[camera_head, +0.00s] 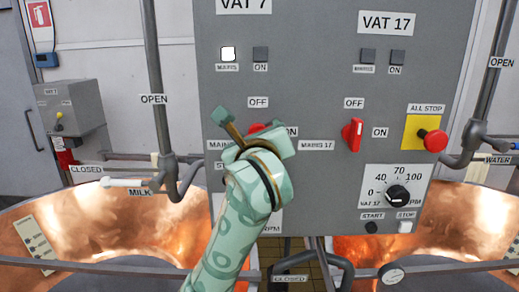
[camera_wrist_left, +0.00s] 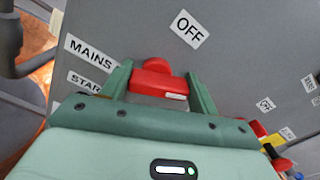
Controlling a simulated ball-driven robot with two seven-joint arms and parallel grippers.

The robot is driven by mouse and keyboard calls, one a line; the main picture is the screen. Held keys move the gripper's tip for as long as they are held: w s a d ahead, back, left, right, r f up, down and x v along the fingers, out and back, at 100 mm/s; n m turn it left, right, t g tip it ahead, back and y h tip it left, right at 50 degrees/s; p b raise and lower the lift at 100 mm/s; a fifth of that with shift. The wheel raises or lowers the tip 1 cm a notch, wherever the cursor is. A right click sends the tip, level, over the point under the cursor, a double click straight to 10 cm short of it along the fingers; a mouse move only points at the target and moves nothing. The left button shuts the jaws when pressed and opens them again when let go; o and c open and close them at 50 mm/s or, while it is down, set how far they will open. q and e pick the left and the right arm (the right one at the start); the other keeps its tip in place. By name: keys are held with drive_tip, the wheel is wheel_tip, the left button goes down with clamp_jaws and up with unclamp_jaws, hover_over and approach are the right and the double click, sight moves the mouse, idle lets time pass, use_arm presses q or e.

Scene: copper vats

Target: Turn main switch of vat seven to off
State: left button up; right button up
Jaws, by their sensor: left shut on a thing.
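The red main switch of vat seven (camera_head: 256,128) is on the grey panel under the VAT 7 sign (camera_head: 245,5), mostly hidden behind my left gripper (camera_head: 252,138) in the head view. In the left wrist view the red switch (camera_wrist_left: 158,78) sits between the two green fingers of my left gripper (camera_wrist_left: 160,85), which is shut on it. The OFF label (camera_head: 258,102) is above the switch and the ON label (camera_head: 292,132) is to its right. Which label the switch points at I cannot tell. The mains lamp (camera_head: 228,54) is white and lit. My right gripper is not in view.
The similar red switch of vat 17 (camera_head: 352,135) stands upright to the right. A red all-stop button (camera_head: 435,140) on a yellow plate and a speed dial (camera_head: 397,195) are also on the panel. Pipes (camera_head: 153,75) flank it, with copper vats (camera_head: 105,225) below.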

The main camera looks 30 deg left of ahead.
use_arm(q)
drive_tip(key=n+b, duration=0.3)
drive_tip(key=b, duration=0.1)
drive_tip(key=n+b, duration=0.7)
drive_tip(key=b, duration=0.1)
drive_tip(key=shift+a+f+n+b, duration=0.2)
drive_tip(key=shift+f+n+b, duration=0.1)
drive_tip(key=shift+n+b, duration=0.1)
drive_tip(key=shift+s+r+n+b, duration=0.1)
drive_tip(key=shift+r+n+b, duration=0.05)
drive_tip(key=shift+n+b, duration=1.05)
drive_tip(key=shift+r, duration=0.1)
drive_tip(key=o, duration=1)
drive_tip(key=shift+a, duration=0.1)
